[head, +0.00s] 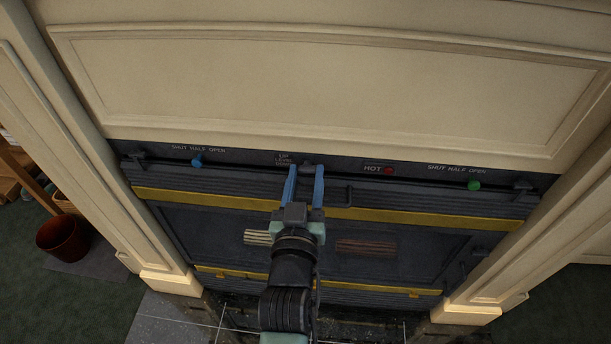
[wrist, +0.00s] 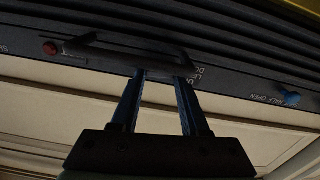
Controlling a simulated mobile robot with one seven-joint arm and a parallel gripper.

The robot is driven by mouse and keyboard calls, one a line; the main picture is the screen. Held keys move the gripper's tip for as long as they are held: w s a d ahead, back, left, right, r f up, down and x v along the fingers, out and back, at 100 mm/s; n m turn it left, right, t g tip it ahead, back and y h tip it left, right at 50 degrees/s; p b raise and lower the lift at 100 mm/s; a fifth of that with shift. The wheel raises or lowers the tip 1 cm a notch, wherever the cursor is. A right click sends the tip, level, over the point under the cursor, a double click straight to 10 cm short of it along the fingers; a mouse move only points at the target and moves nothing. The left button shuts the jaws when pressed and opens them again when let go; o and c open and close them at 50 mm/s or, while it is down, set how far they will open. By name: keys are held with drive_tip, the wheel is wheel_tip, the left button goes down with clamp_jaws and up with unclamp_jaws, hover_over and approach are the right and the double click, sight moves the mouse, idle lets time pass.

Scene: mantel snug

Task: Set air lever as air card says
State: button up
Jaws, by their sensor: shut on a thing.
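A blue lever knob (head: 196,162) stands on the dark strip at the left, below the words SHUT HALF OPEN, roughly under SHUT and HALF. It also shows in the wrist view (wrist: 290,98). A green lever knob (head: 474,185) stands at the right under matching words. My gripper (head: 305,170) reaches the strip's middle, beside an UP LEVEL DOWN label (head: 283,158). In the wrist view my gripper (wrist: 163,78) points at the strip. No air card is recognisable.
A red HOT lamp (head: 389,170) sits right of the gripper. A bar handle (head: 349,194) juts out below the strip, near the fingers. The dark front (head: 390,220) has yellow bands and is framed by cream pillars (head: 88,150). A brown bin (head: 63,238) stands left.

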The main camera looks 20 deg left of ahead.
clamp_jaws()
drive_tip(key=shift+m, duration=0.3)
drive_tip(key=shift+d+f+m+b, duration=0.1)
drive_tip(key=shift+m+b, duration=0.35)
drive_tip(key=shift+m, duration=2.15)
drive_tip(key=o, duration=1.1)
unclamp_jaws()
